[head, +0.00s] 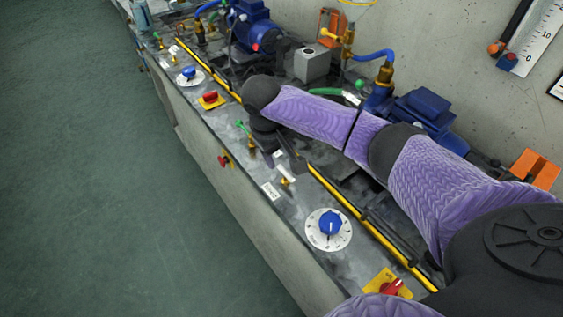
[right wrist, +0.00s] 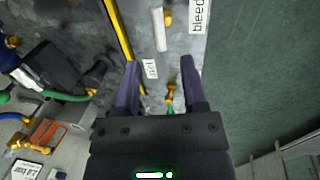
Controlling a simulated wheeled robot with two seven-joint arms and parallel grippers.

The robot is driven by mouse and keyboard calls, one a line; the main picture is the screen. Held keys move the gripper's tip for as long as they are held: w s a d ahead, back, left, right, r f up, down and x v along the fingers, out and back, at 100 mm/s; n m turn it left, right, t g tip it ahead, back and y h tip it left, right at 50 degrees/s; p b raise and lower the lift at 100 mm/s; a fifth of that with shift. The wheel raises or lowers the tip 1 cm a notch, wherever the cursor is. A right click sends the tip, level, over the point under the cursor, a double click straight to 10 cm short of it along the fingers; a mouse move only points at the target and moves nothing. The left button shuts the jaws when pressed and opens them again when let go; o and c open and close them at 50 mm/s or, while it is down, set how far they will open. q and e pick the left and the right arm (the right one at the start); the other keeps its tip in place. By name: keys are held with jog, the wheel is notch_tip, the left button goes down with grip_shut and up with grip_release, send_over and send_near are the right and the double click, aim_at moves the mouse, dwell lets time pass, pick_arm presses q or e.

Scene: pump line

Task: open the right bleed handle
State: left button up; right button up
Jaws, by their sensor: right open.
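A white bleed handle (head: 285,173) on a brass valve (head: 286,183) stands on the grey bench top, near a white label (head: 271,191). In the right wrist view the white handle (right wrist: 160,30) lies ahead of the fingertips, apart from them, near a label reading "bleed" (right wrist: 198,14). My right gripper (head: 291,164) is open and empty above the bench; its two fingers (right wrist: 161,64) are spread. A green-handled brass valve (head: 249,138) stands to the left, and it shows between the fingers, lower down, in the right wrist view (right wrist: 171,98). My left gripper is out of view.
A blue dial knob (head: 330,224) and a red handle on a yellow plate (head: 391,287) are nearer me. A yellow rail (head: 345,200) runs along the bench. Blue pumps (head: 425,112) stand behind. The green floor (head: 90,180) is clear.

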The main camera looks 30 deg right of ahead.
aim_at(284, 170)
jog(key=f, duration=0.1)
jog(key=f+b, duration=0.1)
jog(key=f, duration=0.1)
jog(key=d+f, duration=0.1)
jog(key=f, duration=0.1)
jog(key=shift+b, duration=0.3)
jog(key=c, duration=0.6)
grip_shut()
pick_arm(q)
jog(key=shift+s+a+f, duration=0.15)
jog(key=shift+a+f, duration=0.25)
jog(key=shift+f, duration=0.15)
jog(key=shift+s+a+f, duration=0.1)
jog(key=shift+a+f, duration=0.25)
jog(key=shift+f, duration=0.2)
